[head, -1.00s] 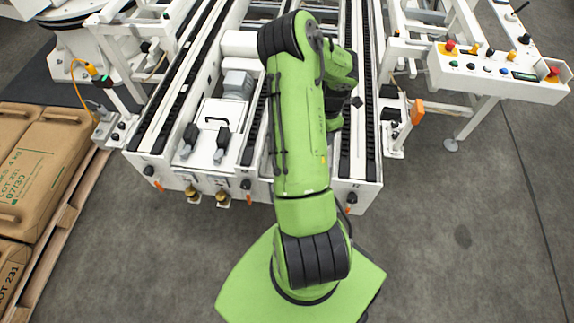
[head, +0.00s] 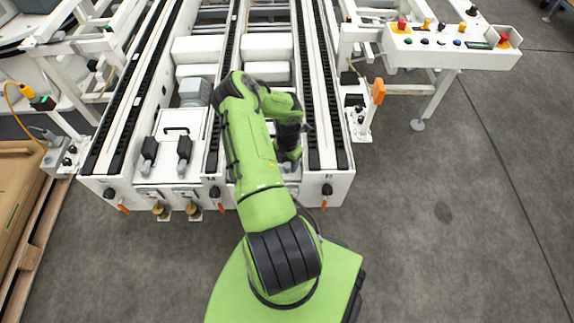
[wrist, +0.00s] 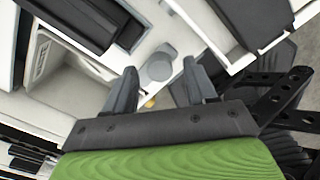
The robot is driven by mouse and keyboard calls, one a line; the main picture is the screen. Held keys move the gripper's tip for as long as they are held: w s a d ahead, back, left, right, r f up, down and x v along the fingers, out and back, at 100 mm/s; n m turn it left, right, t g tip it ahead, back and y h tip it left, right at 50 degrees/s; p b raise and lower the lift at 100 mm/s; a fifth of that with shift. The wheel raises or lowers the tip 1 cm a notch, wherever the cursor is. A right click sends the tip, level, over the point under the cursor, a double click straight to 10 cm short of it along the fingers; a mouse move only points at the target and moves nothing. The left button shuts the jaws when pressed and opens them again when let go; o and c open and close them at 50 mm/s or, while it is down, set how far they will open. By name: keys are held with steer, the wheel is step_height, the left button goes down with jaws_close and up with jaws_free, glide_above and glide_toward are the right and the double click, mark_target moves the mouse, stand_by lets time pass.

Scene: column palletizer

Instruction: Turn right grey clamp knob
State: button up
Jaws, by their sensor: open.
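My gripper (wrist: 160,70) is open and empty, its two dark grey fingers apart in the wrist view. A round grey knob-like part (wrist: 158,68) shows between and beyond the fingertips, against white frame surfaces. It looks like the grey clamp knob, but I cannot tell whether it is the right one. No contact with it is clear. In the head view my green arm reaches over the front of the white conveyor (head: 250,205), and its dark wrist end points down inside the right lane. My fingertips and the knob are hidden there.
Black knobs with orange levers (head: 326,190) line the conveyor's front face, with brass fittings (head: 193,208) at left. A control panel (head: 450,45) and an orange-tagged post (head: 378,92) stand to the right. A loaded pallet (head: 35,225) is at left. Grey floor is clear at right.

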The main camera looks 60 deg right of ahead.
steer(key=shift+f, duration=0.35)
jaws_close()
